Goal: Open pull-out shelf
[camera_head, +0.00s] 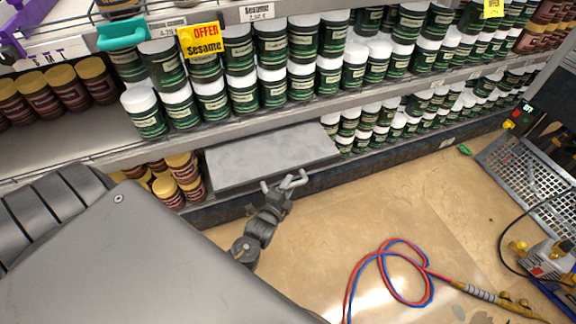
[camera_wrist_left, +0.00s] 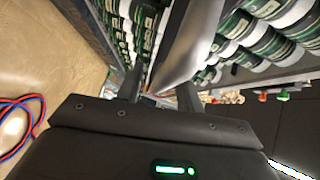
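The pull-out shelf is a flat grey panel (camera_head: 270,155) in the lower tier of the rack in the head view, with nothing on it. My left gripper (camera_head: 285,183) is at its front edge, right of the middle, with the fingers spread. In the left wrist view the two fingers (camera_wrist_left: 158,92) stand apart, and the grey panel (camera_wrist_left: 195,45) shows edge-on between and beyond them. I cannot tell whether either finger touches it. My right gripper is not in view.
Green-labelled jars (camera_head: 300,75) fill the rack above and right of the panel; brown jars (camera_head: 183,180) stand left of it. Red and blue hoses (camera_head: 385,250) lie on the tan floor. A perforated metal cart (camera_head: 525,170) stands at right. Floor before the panel is clear.

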